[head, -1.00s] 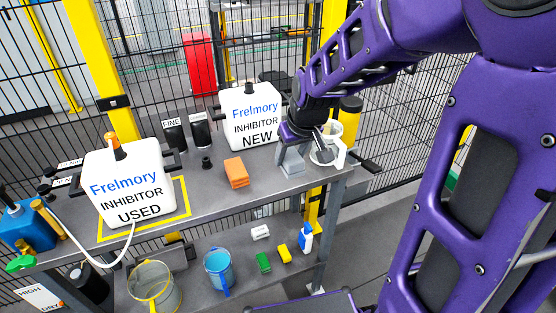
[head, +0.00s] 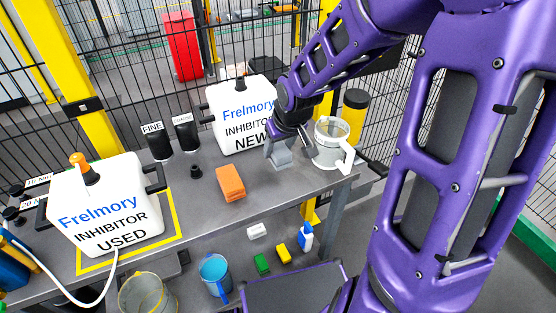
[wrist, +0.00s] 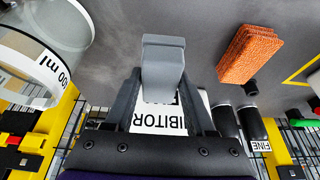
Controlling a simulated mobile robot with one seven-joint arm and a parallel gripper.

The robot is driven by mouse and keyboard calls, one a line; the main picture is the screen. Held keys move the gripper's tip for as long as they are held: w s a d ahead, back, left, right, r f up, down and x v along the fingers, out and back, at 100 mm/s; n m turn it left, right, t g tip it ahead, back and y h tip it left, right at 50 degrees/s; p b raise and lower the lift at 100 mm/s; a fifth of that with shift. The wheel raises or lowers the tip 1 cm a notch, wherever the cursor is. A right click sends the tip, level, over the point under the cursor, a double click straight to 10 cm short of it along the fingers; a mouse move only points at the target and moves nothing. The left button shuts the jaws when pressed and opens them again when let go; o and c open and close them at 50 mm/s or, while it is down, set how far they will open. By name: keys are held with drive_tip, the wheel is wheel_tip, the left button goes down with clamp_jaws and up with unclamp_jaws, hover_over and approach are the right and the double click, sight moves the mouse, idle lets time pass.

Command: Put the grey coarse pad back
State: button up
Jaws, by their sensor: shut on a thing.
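My gripper (head: 281,140) is shut on a grey block-like piece, taken as the grey pad (head: 280,155), near the right end of the bench, just left of the white jug. In the wrist view the grey pad (wrist: 163,65) sits between the two fingers (wrist: 162,110); its surface looks smooth, and I cannot tell whether it touches the bench. Two black holders stand at the back of the bench: one marked FINE (head: 158,141) and one that reads as COARSE (head: 186,132). They also show in the wrist view, FINE (wrist: 256,130) and the other holder (wrist: 225,122).
An orange pad (head: 230,182) lies mid-bench, with a small black part (head: 196,171) behind it. The NEW canister (head: 240,115) stands behind my gripper, the USED canister (head: 108,205) at left. The white jug (head: 325,152) is close on the right. The bench between has free room.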

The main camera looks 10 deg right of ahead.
drive_tip(key=shift+f+b, duration=1)
drive_tip(key=shift+f, duration=1.25)
drive_tip(key=shift+f, duration=0.25)
drive_tip(key=o, duration=1.3)
drive_tip(key=shift+r, duration=0.1)
drive_tip(key=shift+r, duration=0.15)
